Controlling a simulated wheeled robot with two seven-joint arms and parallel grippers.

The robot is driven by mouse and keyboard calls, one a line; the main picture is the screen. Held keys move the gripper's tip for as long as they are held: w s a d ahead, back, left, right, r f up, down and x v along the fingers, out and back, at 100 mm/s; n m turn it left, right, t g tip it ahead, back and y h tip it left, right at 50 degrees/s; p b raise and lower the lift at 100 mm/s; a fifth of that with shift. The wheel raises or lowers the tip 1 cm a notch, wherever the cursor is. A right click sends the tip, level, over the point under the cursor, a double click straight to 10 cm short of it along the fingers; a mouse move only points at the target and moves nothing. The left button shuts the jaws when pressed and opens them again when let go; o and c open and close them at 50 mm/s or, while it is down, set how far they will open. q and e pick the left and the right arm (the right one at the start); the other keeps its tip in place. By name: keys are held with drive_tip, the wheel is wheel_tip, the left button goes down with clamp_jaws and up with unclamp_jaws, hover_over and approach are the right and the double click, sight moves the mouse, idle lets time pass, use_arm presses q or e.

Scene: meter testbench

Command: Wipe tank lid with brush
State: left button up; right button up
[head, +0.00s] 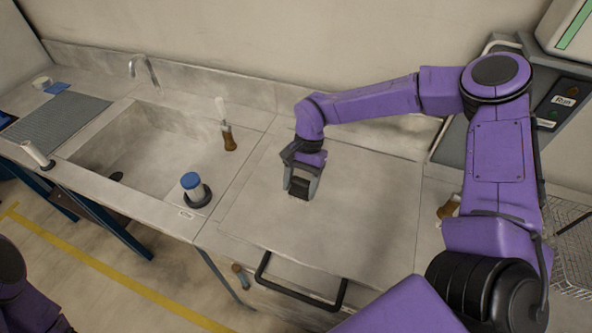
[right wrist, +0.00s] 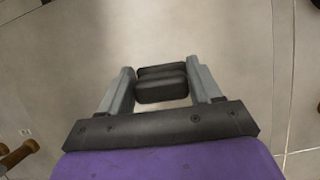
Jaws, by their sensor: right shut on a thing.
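The tank lid (head: 335,222) is a wide flat grey slab on the bench, with a black bar handle at its front edge. My right gripper (head: 301,183) points down over the lid's left back part. It is shut on a dark, block-shaped thing, which I take to be the brush (right wrist: 162,84). In the right wrist view, the block sits between the two grey fingers of my right gripper (right wrist: 164,90). Its underside is hidden, so I cannot tell whether it touches the lid. My left gripper is out of view.
A sink (head: 150,145) lies left of the lid. On its right edge stand a blue-capped container (head: 191,184) and a wooden-handled, white-topped tool (head: 228,138). A wooden-handled thing (head: 447,208) lies right of the lid. A wire basket (head: 572,235) is far right.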

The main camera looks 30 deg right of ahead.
drive_tip(key=shift+s+r+p, duration=0.2)
drive_tip(key=shift+r+p, duration=0.35)
drive_tip(key=shift+r, duration=0.6)
drive_tip(key=shift+r+p, duration=0.3)
drive_tip(key=shift+r, duration=0.05)
drive_tip(key=shift+w+r, duration=0.2)
drive_tip(key=shift+r, duration=0.3)
drive_tip(key=shift+s+r, duration=0.15)
drive_tip(key=shift+r, duration=0.55)
